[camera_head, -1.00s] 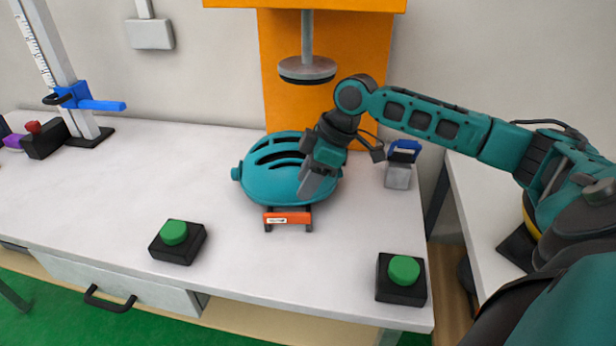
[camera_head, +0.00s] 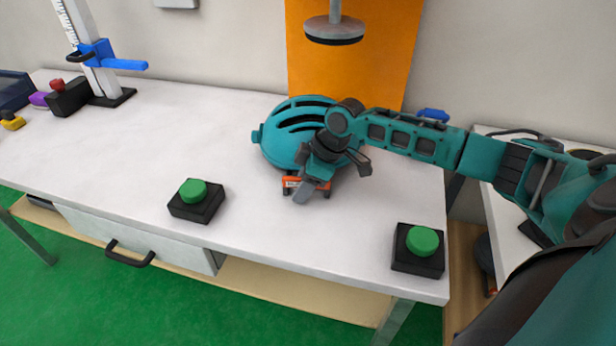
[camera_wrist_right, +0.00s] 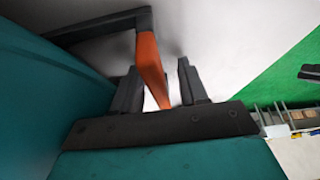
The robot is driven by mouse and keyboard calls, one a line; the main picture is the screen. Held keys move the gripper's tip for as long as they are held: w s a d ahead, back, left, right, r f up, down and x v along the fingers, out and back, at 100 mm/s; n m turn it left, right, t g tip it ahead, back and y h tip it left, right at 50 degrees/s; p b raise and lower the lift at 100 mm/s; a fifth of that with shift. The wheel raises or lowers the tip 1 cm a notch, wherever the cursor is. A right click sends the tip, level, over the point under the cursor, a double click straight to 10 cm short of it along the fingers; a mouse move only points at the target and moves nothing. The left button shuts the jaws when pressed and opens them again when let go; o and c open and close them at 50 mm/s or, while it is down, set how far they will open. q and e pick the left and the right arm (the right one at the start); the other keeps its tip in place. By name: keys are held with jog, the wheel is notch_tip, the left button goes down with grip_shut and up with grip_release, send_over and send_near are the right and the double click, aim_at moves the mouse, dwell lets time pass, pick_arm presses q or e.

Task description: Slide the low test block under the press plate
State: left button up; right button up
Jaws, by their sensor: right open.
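The press plate (camera_head: 334,30) is a grey disc hanging on a rod before an orange panel at the back. A teal helmet-shaped piece (camera_head: 285,140) with dark slots sits on the table in front of and below it. An orange bar (camera_head: 292,183) on dark brackets is at its front; I cannot make out a separate low block. My right gripper (camera_head: 305,188) is low at that bar and partly hides it. In the right wrist view the orange bar (camera_wrist_right: 151,65) lies between the open fingers (camera_wrist_right: 157,78). My left gripper is out of view.
Green buttons on black boxes stand at the table front, at left (camera_head: 196,198) and right (camera_head: 420,248). A white gauge post with a blue arm (camera_head: 120,64) stands at back left. A blue-topped item (camera_head: 433,115) is mostly behind my arm. The table's left middle is clear.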

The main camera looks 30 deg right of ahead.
grip_shut()
dwell(0.5)
dwell(1.0)
